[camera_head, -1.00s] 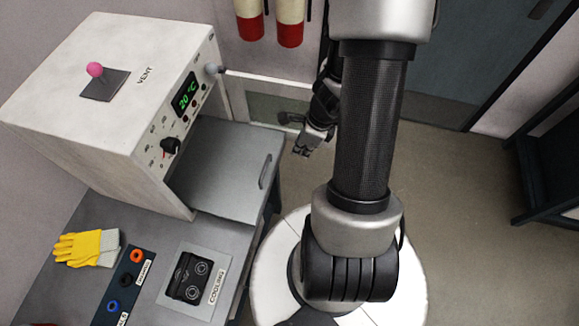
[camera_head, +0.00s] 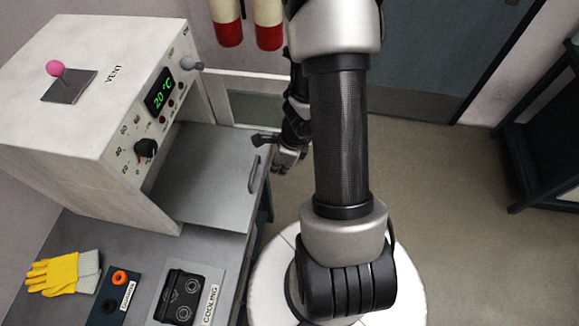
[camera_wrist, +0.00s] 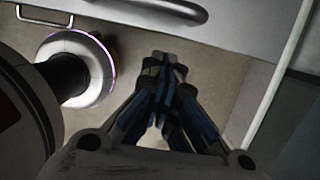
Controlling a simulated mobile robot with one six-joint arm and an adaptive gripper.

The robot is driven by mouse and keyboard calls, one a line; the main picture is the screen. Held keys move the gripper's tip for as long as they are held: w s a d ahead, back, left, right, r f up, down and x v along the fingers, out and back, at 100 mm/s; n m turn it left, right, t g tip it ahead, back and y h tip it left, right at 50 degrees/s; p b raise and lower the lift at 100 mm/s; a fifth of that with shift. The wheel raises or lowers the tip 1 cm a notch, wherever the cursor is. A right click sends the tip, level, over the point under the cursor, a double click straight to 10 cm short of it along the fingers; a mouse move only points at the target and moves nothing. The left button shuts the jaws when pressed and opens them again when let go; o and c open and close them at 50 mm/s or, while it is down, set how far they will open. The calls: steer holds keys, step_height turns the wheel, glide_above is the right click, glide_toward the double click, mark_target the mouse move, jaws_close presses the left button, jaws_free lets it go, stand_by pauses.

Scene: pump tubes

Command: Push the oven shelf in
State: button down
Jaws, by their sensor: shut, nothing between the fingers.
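The oven (camera_head: 100,110) is a white box with a green "20 °C" display on its front. The oven shelf (camera_head: 205,180) is a flat grey plate sticking out of the oven's opening, with a bar handle (camera_head: 254,174) at its outer edge. My gripper (camera_head: 262,140) is by the far outer corner of the shelf, close to the handle; I cannot tell whether it touches. In the wrist view my gripper (camera_wrist: 160,75) is shut and empty, its tips below a grey panel with a dark bar handle (camera_wrist: 165,9).
Yellow gloves (camera_head: 60,274), an orange ring (camera_head: 120,277) and a "COOLING" panel (camera_head: 182,298) are on the grey bench. Red-and-cream cylinders (camera_head: 268,25) hang on the back wall. A dark table (camera_head: 545,150) stands at the right. The floor between is clear.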

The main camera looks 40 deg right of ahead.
steer(key=shift+w+a, duration=0.4)
steer(key=shift+w, duration=0.05)
